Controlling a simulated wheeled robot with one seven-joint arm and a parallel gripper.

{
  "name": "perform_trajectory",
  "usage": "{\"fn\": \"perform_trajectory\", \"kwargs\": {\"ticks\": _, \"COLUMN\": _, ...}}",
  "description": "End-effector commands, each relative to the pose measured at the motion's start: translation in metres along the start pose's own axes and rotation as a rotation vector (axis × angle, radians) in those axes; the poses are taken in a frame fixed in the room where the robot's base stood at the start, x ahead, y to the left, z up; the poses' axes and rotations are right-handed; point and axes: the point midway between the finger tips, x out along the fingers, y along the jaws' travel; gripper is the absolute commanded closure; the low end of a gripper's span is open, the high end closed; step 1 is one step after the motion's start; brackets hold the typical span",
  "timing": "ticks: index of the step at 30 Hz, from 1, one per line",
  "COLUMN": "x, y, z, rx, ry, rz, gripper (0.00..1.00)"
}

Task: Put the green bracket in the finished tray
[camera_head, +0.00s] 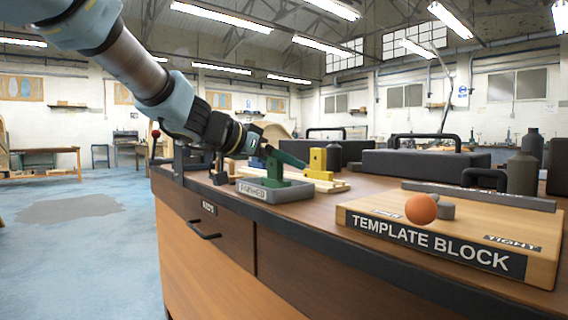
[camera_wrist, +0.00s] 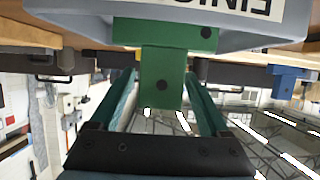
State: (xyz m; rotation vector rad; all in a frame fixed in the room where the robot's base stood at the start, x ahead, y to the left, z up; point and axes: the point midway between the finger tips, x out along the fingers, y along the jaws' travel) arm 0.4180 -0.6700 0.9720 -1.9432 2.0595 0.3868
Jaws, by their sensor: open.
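The green bracket (camera_head: 276,170) stands in the grey finished tray (camera_head: 297,193), its base low inside and its upright part rising above the rim. My gripper (camera_head: 287,157) reaches in from the upper left. Its two teal fingers are open, one on each side of the bracket's upright, with gaps visible in the wrist view. The underside of the bracket is hidden by the tray wall.
A yellow fixture (camera_head: 318,162) stands just behind the tray. Dark cases (camera_head: 420,163) and bottles stand behind. Some worktop is clear between tray and block.

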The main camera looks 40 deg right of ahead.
Motion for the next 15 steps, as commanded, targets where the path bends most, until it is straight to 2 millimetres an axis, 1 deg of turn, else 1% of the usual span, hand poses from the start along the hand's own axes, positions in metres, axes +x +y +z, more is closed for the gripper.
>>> {"fn": "perform_trajectory", "kwargs": {"ticks": 5, "x": -0.030, "y": -0.001, "z": -0.003, "rx": 0.001, "ry": 0.000, "rz": -0.005, "gripper": 0.20}}
{"fn": "perform_trajectory", "kwargs": {"ticks": 12, "x": -0.081, "y": -0.001, "z": -0.003, "rx": 0.000, "ry": 0.000, "rz": -0.005, "gripper": 0.20}}
{"fn": "perform_trajectory", "kwargs": {"ticks": 15, "x": -0.097, "y": -0.001, "z": -0.002, "rx": 0.001, "ry": 0.000, "rz": -0.004, "gripper": 0.20}}
